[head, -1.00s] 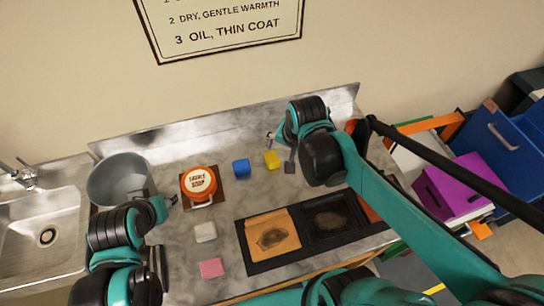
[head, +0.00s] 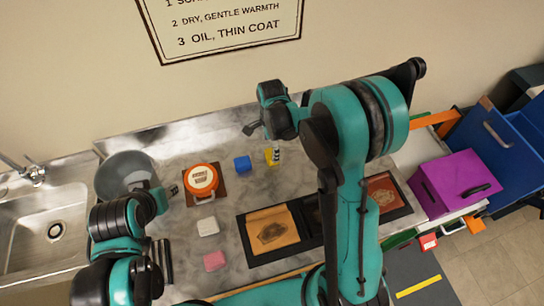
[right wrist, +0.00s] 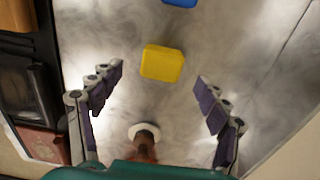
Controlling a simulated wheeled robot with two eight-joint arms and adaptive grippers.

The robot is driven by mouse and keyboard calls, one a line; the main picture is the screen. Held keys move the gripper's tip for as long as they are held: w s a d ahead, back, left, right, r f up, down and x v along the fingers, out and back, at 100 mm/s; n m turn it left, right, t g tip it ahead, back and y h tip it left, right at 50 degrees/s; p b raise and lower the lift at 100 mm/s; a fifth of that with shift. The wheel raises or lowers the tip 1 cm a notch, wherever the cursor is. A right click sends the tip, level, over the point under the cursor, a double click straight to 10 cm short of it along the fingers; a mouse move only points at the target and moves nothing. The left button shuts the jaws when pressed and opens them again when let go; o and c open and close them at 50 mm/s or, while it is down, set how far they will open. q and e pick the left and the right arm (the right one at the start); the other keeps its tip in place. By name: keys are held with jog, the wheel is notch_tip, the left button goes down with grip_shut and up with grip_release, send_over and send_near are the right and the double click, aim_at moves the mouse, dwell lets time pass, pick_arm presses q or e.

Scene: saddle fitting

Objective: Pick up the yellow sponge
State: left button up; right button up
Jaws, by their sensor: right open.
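The yellow sponge (head: 269,156) lies on the grey counter, just right of a blue block. In the right wrist view the sponge (right wrist: 162,63) is whole and unobstructed, ahead of and between the fingers. My right gripper (head: 263,141) hangs above and behind the sponge in the head view. It is open and empty, its two fingers (right wrist: 159,76) spread wide on either side of the sponge's near edge without visible contact. My left gripper (head: 171,191) is at the left, near the grey bucket and the orange soap tin; its fingers are too small to judge.
The blue block (head: 242,164), soap tin (head: 202,178), white block (head: 208,227) and pink block (head: 215,261) stand nearby. A black tray (head: 249,253) holds leather pieces. The bucket (head: 123,172) stands by the sink. A brown-handled item with a white disc (right wrist: 146,132) shows below the sponge.

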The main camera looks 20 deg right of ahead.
jog(key=f, duration=0.2)
jog(key=f+b, duration=0.1)
jog(key=f, duration=0.2)
jog(key=shift+w+d+f, duration=0.15)
jog(key=shift+w+f, duration=0.1)
jog(key=shift+f, duration=0.05)
jog(key=shift+s+r, duration=0.1)
jog(key=shift+c, duration=0.6)
jog(key=c, duration=1.1)
jog(key=shift+r, duration=0.5)
jog(key=r, duration=0.2)
jog(key=r+p, duration=0.1)
jog(key=r, duration=0.1)
jog(key=shift+s+d, duration=0.4)
jog(key=s+d+r, duration=0.2)
jog(key=s+d+r+p, duration=0.1)
jog(key=s+d+r, duration=0.1)
jog(key=s, duration=0.1)
jog(key=s+d+r+p, duration=0.1)
jog(key=s+d+r, duration=0.1)
jog(key=d, duration=0.1)
jog(key=shift+s+d, duration=0.1)
jog(key=shift+s, duration=0.25)
